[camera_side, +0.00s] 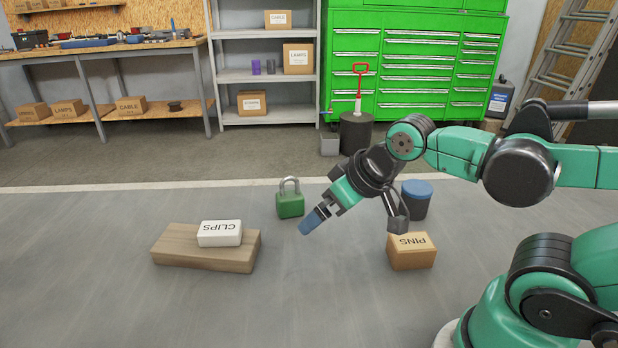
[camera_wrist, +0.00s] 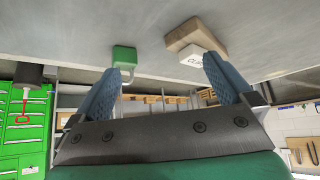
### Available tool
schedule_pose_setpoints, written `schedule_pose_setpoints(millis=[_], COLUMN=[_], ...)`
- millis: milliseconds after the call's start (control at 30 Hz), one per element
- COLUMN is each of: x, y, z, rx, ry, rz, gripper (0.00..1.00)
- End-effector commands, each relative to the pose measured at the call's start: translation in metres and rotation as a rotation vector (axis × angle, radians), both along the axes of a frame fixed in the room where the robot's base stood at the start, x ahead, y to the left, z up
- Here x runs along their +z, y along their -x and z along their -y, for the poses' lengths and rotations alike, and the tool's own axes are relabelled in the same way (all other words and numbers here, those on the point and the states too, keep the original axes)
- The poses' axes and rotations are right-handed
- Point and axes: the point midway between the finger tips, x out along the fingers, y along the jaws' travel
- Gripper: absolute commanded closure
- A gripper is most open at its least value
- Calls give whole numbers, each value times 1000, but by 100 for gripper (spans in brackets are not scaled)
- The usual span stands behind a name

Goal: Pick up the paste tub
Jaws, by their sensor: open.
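The paste tub (camera_side: 416,204) appears to be the dark round tub with a blue lid. It stands upright on the grey floor surface behind my wrist, right of my gripper; part of its left side is hidden by my wrist in the side view. I do not see it in the wrist view. My gripper (camera_side: 314,220) points down and left, away from the tub, with nothing held. In the wrist view my gripper (camera_wrist: 161,66) shows its two blue fingers spread wide and empty.
A green padlock (camera_side: 290,204) stands just left of my fingers; it also shows in the wrist view (camera_wrist: 124,57). A white CLIPS box (camera_side: 220,233) sits on a wooden board (camera_side: 178,247). A PINS carton (camera_side: 411,256) stands in front of the tub. The front middle is clear.

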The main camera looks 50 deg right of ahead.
Motion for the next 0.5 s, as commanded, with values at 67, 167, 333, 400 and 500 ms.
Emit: schedule_pose_setpoints(millis=[67, 167, 333, 400, 500], x=[0, 0, 0, 0, 0], y=[0, 0, 0, 0, -2], z=[0, 0, 0, 0, 3], rx=[0, 0, 0, 0, 9], ry=[0, 0, 0, 1, 24], rz=[0, -1, -1, -1, -13], gripper=[0, 0, 0, 0, 0])
